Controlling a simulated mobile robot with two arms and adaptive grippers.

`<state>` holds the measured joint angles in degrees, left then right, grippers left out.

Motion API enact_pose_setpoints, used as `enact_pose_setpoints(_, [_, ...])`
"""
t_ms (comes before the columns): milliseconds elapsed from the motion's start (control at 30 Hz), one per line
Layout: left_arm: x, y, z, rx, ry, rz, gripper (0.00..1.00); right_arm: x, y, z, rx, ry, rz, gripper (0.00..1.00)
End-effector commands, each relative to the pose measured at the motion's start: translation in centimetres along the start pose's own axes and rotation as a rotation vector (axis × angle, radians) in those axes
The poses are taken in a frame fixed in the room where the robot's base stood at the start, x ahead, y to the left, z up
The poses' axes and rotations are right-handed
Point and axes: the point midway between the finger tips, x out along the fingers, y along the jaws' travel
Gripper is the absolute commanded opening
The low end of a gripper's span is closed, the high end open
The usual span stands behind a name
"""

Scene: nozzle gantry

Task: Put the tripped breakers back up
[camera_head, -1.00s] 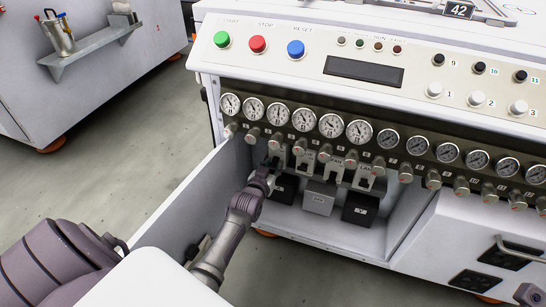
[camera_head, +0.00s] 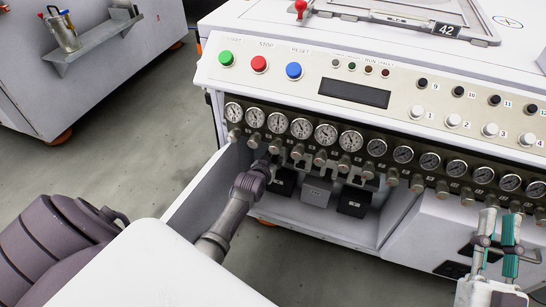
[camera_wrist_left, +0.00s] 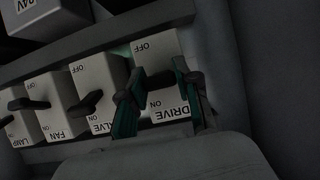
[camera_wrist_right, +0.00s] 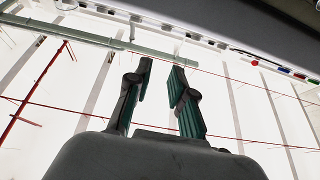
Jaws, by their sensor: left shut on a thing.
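In the left wrist view a row of white breakers with black levers runs across, its labels upside down. The DRIVE breaker (camera_wrist_left: 172,112) is nearest the right end, then the VALVE breaker (camera_wrist_left: 108,75), the FAN breaker (camera_wrist_left: 55,95) and the LAMP breaker (camera_wrist_left: 16,128), partly cut off. My left gripper (camera_wrist_left: 158,88) has its teal fingers on both sides of the DRIVE lever (camera_wrist_left: 160,78), shut on it between the OFF and ON marks. In the head view its fingers are hidden under the gauge panel. My right gripper (camera_head: 500,214) is open, empty and pointing up, away from the breakers.
A row of gauges (camera_head: 301,128) and knobs overhangs the open bay. Grey (camera_head: 316,192) and black (camera_head: 354,201) boxes sit below in the bay. A white side wall (camera_head: 208,185) closes its left side. Buttons line the top panel, including a red one (camera_head: 259,64).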

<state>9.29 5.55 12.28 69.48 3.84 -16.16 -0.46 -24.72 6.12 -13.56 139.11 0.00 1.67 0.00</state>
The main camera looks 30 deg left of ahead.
Motion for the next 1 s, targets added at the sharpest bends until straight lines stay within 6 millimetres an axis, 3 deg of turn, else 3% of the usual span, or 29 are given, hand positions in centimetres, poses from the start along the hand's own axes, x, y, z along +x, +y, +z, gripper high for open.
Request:
enact_pose_setpoints(267, [-0.2,0.0,-0.6,0.002,-0.073,0.000,0.00,-2.5,1.2,7.3,-0.014,-0.497,0.027,0.22])
enact_pose_setpoints(500, [-0.3,0.0,-0.8,0.001,-0.137,0.000,0.00,-8.0,2.2,12.0,-0.017,-0.899,0.053,0.22])
enact_pose_setpoints(700, [-0.3,-0.1,-0.9,0.000,-0.185,-0.001,0.00,-13.1,2.8,13.7,-0.015,-1.183,0.074,0.22])
enact_pose_setpoints(1000, [-0.2,-0.1,-1.0,0.000,-0.235,-0.001,0.00,-19.1,3.2,14.0,-0.007,-1.473,0.096,0.22])
